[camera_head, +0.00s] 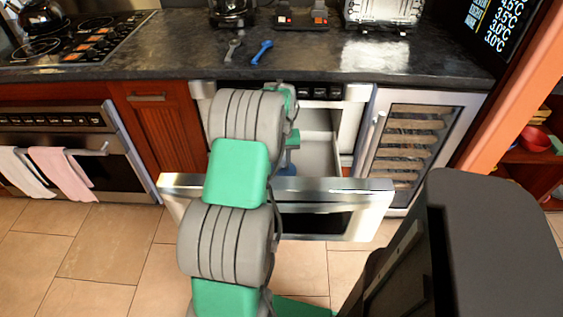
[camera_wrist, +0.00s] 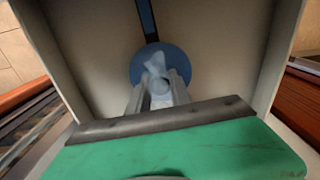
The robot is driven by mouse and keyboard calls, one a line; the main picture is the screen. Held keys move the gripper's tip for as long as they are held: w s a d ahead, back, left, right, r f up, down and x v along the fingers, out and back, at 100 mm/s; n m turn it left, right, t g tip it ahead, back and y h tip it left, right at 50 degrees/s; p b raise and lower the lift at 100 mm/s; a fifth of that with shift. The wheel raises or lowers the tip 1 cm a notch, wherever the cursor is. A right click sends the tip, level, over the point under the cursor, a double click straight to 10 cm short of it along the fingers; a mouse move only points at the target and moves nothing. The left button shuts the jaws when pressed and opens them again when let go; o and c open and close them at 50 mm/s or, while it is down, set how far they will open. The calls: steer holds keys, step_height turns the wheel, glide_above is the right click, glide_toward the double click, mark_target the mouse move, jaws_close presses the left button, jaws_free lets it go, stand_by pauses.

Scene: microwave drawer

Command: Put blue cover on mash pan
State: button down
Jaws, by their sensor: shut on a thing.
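The blue cover (camera_wrist: 180,62) is a round blue disc with a paler knob, in the middle of the wrist view inside the open drawer. My gripper (camera_wrist: 158,86) is shut on the knob, with one finger on each side of it. In the head view a small blue part of the cover (camera_head: 287,169) shows inside the drawer, mostly hidden by my arm and the drawer front. I cannot make out the mash pan; whether it lies under the cover cannot be told.
The microwave drawer (camera_head: 345,196) is pulled out, and its light inner walls (camera_wrist: 225,65) surround my gripper closely. A wine cooler (camera_head: 405,150) stands to the right and an oven (camera_head: 70,145) to the left. Two spoon-like utensils (camera_head: 262,51) lie on the dark counter (camera_head: 180,60) above.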

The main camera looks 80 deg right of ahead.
stand_by(0.4)
steer(key=c, duration=1.1)
jaws_free()
steer(key=shift+o, duration=0.4)
steer(key=o, duration=0.4)
steer(key=shift+r+p, duration=2.55)
steer(key=shift+r, duration=1)
steer(key=shift+w, duration=0.1)
